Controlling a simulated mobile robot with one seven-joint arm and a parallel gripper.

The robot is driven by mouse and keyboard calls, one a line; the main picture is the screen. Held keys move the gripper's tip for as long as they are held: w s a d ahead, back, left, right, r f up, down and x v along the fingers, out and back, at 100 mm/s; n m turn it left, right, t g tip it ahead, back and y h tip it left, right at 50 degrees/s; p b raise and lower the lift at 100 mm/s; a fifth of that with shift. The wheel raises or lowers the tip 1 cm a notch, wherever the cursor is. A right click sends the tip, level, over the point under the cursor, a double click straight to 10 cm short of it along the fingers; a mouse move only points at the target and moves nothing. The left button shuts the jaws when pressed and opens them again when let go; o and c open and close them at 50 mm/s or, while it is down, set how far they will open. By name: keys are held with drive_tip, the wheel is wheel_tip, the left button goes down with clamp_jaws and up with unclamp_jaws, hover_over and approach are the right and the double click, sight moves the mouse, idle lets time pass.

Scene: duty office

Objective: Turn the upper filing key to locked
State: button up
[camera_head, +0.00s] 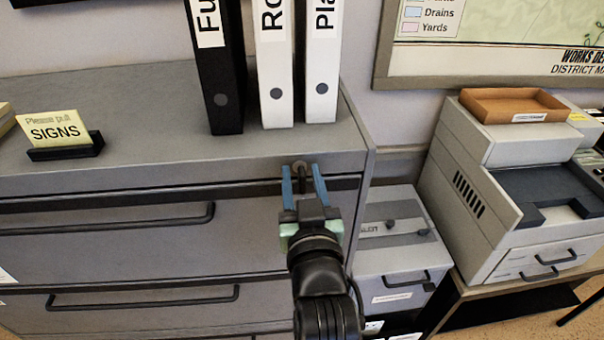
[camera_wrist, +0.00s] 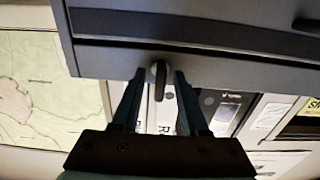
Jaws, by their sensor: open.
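The upper filing key (camera_head: 300,168) sits in a round lock at the top right of the grey filing cabinet (camera_head: 150,240), just under its top edge. My gripper (camera_head: 303,174) is open in front of it, with one blue finger on each side. In the wrist view the picture is upside down, and the dark key (camera_wrist: 162,82) shows between the two fingertips (camera_wrist: 159,76). I see a narrow gap at the sides of the key; whether a finger touches it, I cannot tell. No lock marking is legible.
Black and white binders (camera_head: 274,70) stand on the cabinet top above the key. A yellow "SIGNS" card holder (camera_head: 65,145) is at left. Bar handles (camera_head: 120,233) stick out from the drawers. A small grey box (camera_head: 395,240) and a printer (camera_head: 490,190) stand at right.

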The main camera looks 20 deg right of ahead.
clamp_jaws()
drive_tip(key=shift+m, duration=0.4)
drive_tip(key=m, duration=0.3)
drive_tip(key=shift+d+m, duration=0.1)
drive_tip(key=shift+m, duration=0.2)
drive_tip(key=m, duration=0.4)
drive_tip(key=shift+m, duration=0.3)
drive_tip(key=m, duration=0.4)
drive_tip(key=shift+d+f+m+p, duration=0.1)
drive_tip(key=shift+m+p, duration=0.2)
drive_tip(key=shift+f+m, duration=0.1)
drive_tip(key=shift+m, duration=2.1)
